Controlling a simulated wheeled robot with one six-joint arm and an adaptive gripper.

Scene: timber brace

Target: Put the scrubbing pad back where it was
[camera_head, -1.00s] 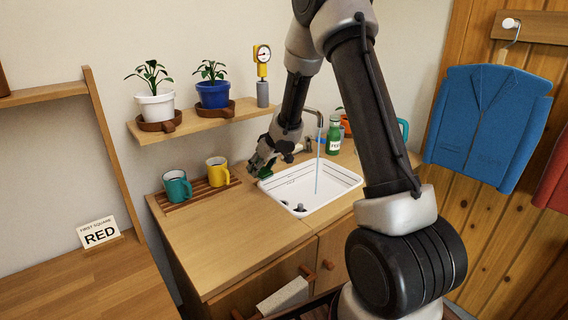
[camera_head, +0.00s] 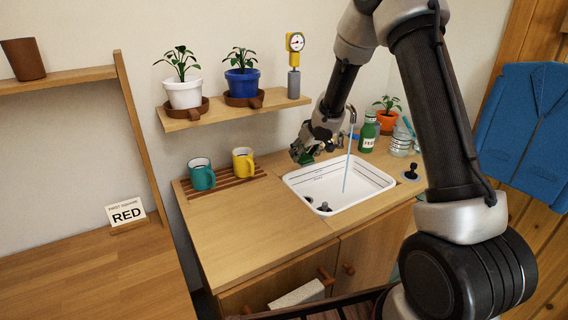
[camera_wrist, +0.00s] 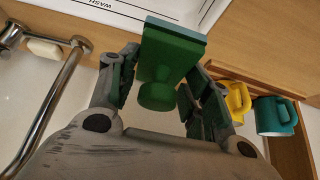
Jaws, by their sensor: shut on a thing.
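The scrubbing pad is a green block with a round knob (camera_wrist: 170,55), seen large in the wrist view. My gripper (camera_wrist: 160,92) is shut on its knob, one finger on each side. In the head view my gripper (camera_head: 308,147) hangs above the back left edge of the white sink (camera_head: 300,186), and the pad shows only as a small green patch (camera_head: 303,157), partly hidden by the fingers. In the wrist view the sink rim (camera_wrist: 100,14) lies beyond the pad.
Water runs from the tap (camera_head: 352,112) into the sink. A teal mug (camera_head: 201,175) and a yellow mug (camera_head: 243,162) stand on a slatted rack to the left. A green bottle (camera_head: 368,135) stands behind the sink. The counter (camera_head: 245,225) left of the sink is clear.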

